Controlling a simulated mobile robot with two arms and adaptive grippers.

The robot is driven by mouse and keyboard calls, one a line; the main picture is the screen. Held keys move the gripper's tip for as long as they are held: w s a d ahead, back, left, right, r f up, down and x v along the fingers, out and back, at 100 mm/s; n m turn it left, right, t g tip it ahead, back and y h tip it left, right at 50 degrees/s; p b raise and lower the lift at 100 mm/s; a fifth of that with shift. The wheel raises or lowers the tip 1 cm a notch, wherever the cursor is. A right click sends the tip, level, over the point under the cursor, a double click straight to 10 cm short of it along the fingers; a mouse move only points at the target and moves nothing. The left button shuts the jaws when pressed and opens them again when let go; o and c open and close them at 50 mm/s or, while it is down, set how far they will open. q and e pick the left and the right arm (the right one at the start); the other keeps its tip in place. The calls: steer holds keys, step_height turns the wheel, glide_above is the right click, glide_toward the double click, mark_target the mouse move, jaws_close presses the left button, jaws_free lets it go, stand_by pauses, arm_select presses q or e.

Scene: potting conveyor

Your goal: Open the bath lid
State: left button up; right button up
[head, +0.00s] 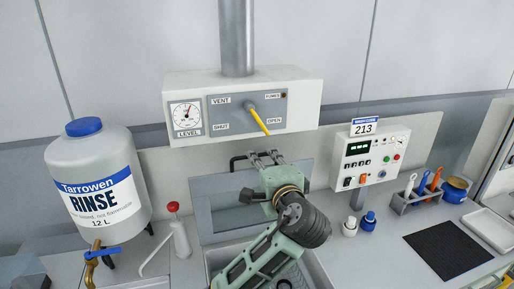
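The bath (212,262) is a sunken basin in the counter at the bottom middle of the head view. Its grey lid (228,217) stands steeply raised behind the basin, leaning toward the back wall. A black lid handle (235,161) shows at the lid's upper edge. My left gripper (264,157), on a green and black arm, is at this upper edge, with its fingertips over or right beside the handle. The fingers and the handle overlap, so I cannot tell whether they grip it. The arm hides the lid's right part and much of the basin. My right gripper is out of view.
A vent box (300,101) with a yellow lever (259,120) pointing toward OPEN hangs above. A rinse container (97,168) and red-capped bottle (181,238) stand left.

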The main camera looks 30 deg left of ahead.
arm_select(q)
steer(key=p+x, duration=0.1)
steer(key=x, duration=0.4)
steer(key=shift+w+a+f, duration=0.15)
steer(key=shift+w+a, duration=0.05)
steer(key=shift+a, duration=0.05)
steer(key=shift+s+d, duration=0.1)
steer(key=c, duration=0.3)
jaws_close()
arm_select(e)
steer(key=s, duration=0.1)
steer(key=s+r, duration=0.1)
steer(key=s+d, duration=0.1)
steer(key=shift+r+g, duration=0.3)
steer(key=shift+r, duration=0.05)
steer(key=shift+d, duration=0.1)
